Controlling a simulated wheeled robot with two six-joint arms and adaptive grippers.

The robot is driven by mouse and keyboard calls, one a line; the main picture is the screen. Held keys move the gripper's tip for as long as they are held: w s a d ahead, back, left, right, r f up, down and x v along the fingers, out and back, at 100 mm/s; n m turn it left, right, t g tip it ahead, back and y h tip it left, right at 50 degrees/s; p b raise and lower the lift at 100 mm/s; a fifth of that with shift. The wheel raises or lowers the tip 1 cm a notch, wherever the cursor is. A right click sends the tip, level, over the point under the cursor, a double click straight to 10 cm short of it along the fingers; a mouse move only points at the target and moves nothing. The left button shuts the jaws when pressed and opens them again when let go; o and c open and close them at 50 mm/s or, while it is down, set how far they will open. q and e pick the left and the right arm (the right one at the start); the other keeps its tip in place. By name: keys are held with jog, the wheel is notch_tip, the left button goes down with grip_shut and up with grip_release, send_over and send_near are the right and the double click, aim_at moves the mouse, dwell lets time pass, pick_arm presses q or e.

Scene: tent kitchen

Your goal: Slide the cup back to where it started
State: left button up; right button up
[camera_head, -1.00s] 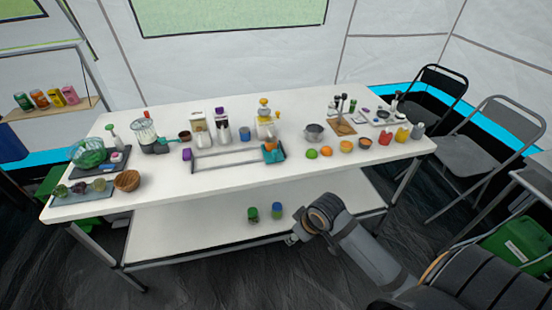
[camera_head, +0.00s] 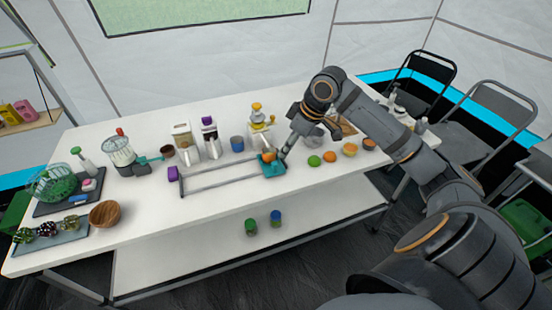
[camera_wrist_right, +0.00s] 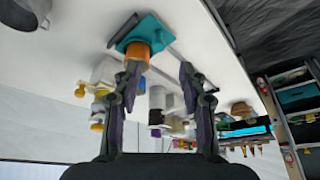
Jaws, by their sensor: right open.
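An orange cup (camera_head: 268,156) stands on a teal pad (camera_head: 272,168) at the right end of a grey rail frame on the white table. A purple block (camera_head: 173,173) sits at the frame's left end. My right gripper (camera_head: 284,152) is just right of the orange cup, pointing down at the pad. In the right wrist view, its two fingers (camera_wrist_right: 160,68) are apart with nothing held between them. The orange cup (camera_wrist_right: 137,52) shows beyond the left finger, on the teal pad (camera_wrist_right: 150,30); I cannot tell whether they touch. My left gripper is not in view.
A blue cup (camera_head: 237,144) and several dispensers stand behind the frame. A metal pot (camera_head: 314,137) and fruit (camera_head: 330,157) are to the right, under my arm. A wooden bowl (camera_head: 104,214) is at the left. The table front before the frame is clear.

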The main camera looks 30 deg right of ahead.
send_over(275, 163)
jog(key=s+d, duration=0.1)
jog(key=s, duration=0.1)
notch_tip(275, 163, down, 4)
jog(key=shift+f, duration=0.1)
jog(key=x, duration=0.3)
jog(key=shift+b, duration=0.3)
jog(key=shift+f, duration=0.3)
jog(key=shift+w+f, duration=0.15)
jog(key=shift+f, duration=0.15)
jog(key=shift+w+f, duration=0.1)
jog(key=shift+c, duration=0.8)
jog(key=c, duration=0.5)
jog(key=shift+c, duration=1.1)
pick_arm(q)
jog(key=w, duration=0.2)
jog(key=shift+w+f, duration=0.25)
jog(key=shift+w, duration=0.1)
pick_arm(e)
grip_shut()
